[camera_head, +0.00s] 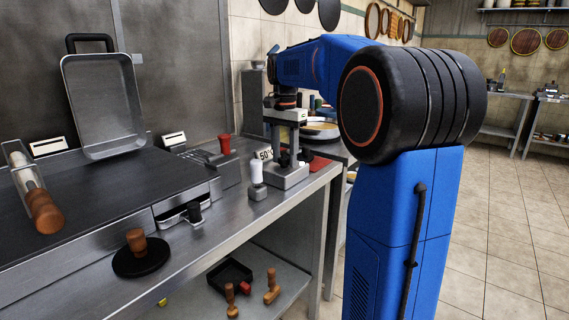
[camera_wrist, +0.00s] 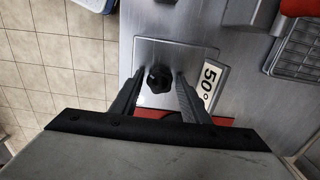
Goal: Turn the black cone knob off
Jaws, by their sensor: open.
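A dark knob (camera_wrist: 158,78) stands on a square metal plate (camera_wrist: 150,50) beside a white 50° label (camera_wrist: 208,84). In the wrist view it lies between the two fingers of my gripper (camera_wrist: 160,82), which are spread on either side with gaps. In the head view my gripper (camera_head: 286,148) points down over that plate (camera_head: 289,178), and its fingers partly hide the dark knob (camera_head: 284,158). Whether the fingers touch the knob, and which way it is turned, I cannot tell.
The 50° label (camera_head: 264,153) is beside my gripper. A black disc with a wooden handle (camera_head: 137,243) lies on the counter's front. Open floor (camera_head: 500,230) is at the right.

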